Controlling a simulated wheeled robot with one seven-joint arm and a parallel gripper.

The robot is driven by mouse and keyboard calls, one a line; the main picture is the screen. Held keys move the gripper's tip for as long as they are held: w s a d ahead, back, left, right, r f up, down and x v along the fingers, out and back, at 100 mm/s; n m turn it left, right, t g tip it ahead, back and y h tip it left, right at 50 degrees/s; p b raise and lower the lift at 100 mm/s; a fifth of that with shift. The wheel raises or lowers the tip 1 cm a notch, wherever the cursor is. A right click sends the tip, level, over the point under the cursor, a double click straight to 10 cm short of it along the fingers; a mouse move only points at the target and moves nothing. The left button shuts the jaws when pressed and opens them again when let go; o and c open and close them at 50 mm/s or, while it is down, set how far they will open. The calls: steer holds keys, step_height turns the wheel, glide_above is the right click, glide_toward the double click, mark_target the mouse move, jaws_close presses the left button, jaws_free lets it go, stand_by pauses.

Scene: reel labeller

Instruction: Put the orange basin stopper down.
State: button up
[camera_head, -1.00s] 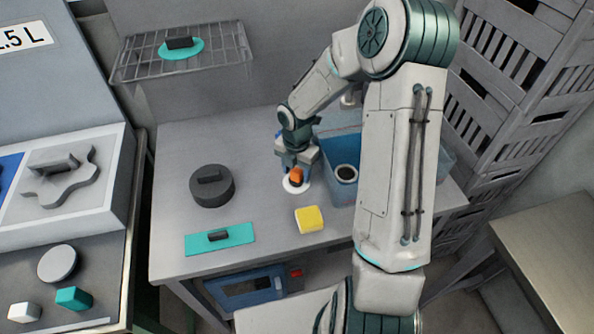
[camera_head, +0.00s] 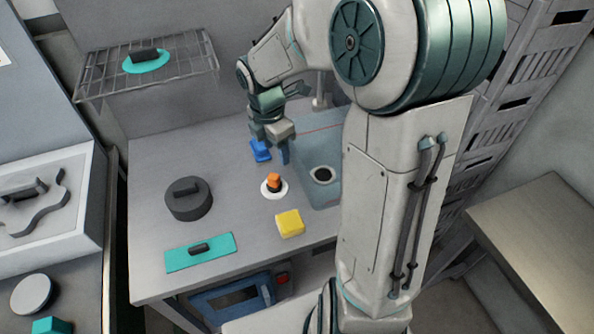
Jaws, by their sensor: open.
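The orange basin stopper (camera_head: 273,180) stands upright on a white round piece (camera_head: 274,194) on the grey table, left of the blue basin. A dark band shows under its orange top. My gripper (camera_head: 271,154) is open and empty, above and behind the stopper, apart from it. One fingertip hangs near the basin's left edge. The blue translucent basin (camera_head: 318,195) has a dark round drain (camera_head: 321,175) in its floor. My own arm hides the basin's right part.
A yellow block (camera_head: 290,223) lies in front of the stopper. A dark round lidded piece (camera_head: 188,203) stands to its left, and a teal plate (camera_head: 222,257) with a black handle lies at the front left. A wire shelf (camera_head: 195,76) hangs behind. The table (camera_head: 150,165) is clear at the back left.

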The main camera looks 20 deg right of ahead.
steer(key=s+r+m+t, duration=0.1)
steer(key=s+r+m, duration=0.1)
steer(key=s+m, duration=0.3)
steer(key=s+r+m+t, duration=0.1)
steer(key=s+r+m, duration=0.2)
steer(key=s+m, duration=0.3)
steer(key=s+r+m+t+y, duration=0.1)
steer(key=s+r+m, duration=0.2)
steer(key=s+m, duration=0.3)
steer(key=m, duration=0.4)
steer(key=c, duration=0.3)
steer(key=shift+d, duration=0.1)
